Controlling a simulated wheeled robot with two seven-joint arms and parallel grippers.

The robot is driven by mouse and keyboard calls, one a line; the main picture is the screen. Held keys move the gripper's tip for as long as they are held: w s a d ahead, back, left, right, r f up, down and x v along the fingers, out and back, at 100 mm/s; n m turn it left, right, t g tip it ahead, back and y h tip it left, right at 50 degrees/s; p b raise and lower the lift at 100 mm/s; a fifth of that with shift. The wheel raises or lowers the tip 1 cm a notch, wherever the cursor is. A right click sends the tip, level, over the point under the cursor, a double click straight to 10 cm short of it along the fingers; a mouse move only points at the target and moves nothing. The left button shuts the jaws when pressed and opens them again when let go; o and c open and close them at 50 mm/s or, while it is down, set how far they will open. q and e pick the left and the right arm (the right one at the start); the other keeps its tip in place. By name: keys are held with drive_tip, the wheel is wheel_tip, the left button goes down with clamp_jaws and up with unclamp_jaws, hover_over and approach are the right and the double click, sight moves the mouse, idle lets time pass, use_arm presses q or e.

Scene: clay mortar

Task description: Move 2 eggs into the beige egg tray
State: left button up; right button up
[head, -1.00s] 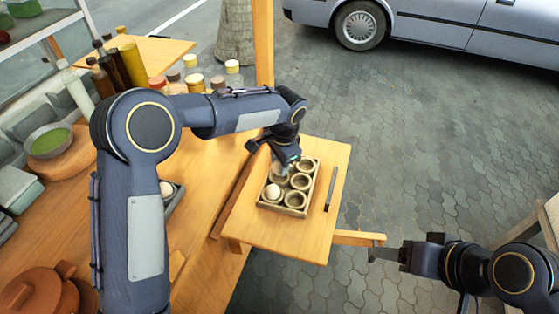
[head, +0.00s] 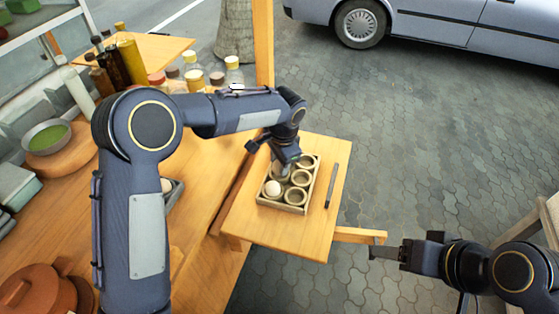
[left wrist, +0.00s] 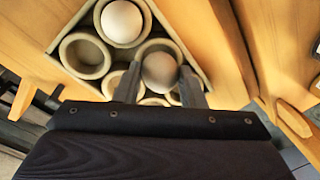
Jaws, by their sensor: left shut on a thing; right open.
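The beige egg tray (head: 283,209) sits on the small wooden side table and has round cups. One white egg (head: 273,189) rests in a near-left cup; it also shows in the left wrist view (left wrist: 122,22). My left gripper (head: 283,166) is over the tray's far-left part. In the left wrist view my left gripper (left wrist: 160,86) is shut on a second egg (left wrist: 160,70), at a cup beside the first egg. Whether this egg touches the cup's bottom cannot be told. My right gripper (head: 404,246) is open and empty, beyond the table's right side.
A grey container (head: 174,197) on the counter is partly hidden by my left arm, with something white in it. A dark thin utensil (head: 332,186) lies right of the tray. Bottles and jars (head: 192,78) stand behind. A clay pot (head: 35,290) is at the near left.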

use_arm(q)
drive_tip(key=shift+f+b, duration=0.7)
drive_tip(key=shift+f, duration=0.35)
idle(0.5)
drive_tip(key=o, duration=0.7)
